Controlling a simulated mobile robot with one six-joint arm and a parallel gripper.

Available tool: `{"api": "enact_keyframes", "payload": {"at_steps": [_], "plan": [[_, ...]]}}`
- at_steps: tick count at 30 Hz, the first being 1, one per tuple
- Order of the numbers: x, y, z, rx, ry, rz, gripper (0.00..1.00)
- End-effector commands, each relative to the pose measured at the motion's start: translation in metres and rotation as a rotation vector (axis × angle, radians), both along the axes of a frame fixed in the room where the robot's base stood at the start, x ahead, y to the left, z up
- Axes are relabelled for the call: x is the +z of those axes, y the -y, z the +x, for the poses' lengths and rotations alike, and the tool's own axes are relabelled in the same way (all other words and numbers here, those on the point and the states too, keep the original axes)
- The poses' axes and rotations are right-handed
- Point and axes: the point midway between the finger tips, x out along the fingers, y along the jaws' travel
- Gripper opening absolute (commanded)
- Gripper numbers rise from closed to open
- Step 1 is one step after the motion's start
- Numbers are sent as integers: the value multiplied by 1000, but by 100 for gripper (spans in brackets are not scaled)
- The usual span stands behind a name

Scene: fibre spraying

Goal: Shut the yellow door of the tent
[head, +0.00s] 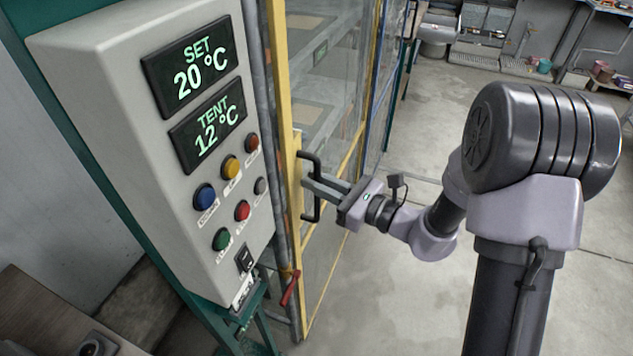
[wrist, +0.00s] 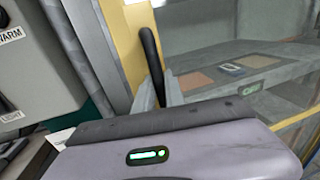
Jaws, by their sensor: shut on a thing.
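The tent's yellow door (head: 281,75) has a yellow frame and a clear panel. It stands just right of the control box in the head view, and its frame also shows in the wrist view (wrist: 122,45). I cannot tell whether it sits fully against the grey post. A black bar handle (head: 316,163) is on the door's edge. My gripper (head: 309,184) is shut on this handle, reaching from the right. In the wrist view the black handle (wrist: 151,52) rises between the two grey fingers; its lower part is hidden behind my gripper.
The grey control box (head: 130,130) stands close left of the door, with displays reading SET 20 °C and TENT 12 °C. A red lever (head: 291,288) is low beside the post. Shelves show through the panel. The concrete floor (head: 400,300) right of the door is clear.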

Motion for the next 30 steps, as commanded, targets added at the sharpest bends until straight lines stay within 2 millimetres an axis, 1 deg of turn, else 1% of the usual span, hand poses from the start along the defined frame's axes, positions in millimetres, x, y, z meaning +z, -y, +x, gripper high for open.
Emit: {"api": "enact_keyframes", "payload": {"at_steps": [3,4,7,19,22,26,29,30], "plan": [[-3,-2,-3,9,-7,-4,0],[-3,-2,-3,9,-8,-5,16],[-3,-2,-3,8,-6,-4,36],[-2,-1,-2,4,-4,-2,36],[-1,3,-3,2,-4,-2,36],[0,23,-14,-1,-5,-1,36],[1,47,-28,-3,-6,-1,36],[1,58,-34,-4,-6,-1,36]]}}
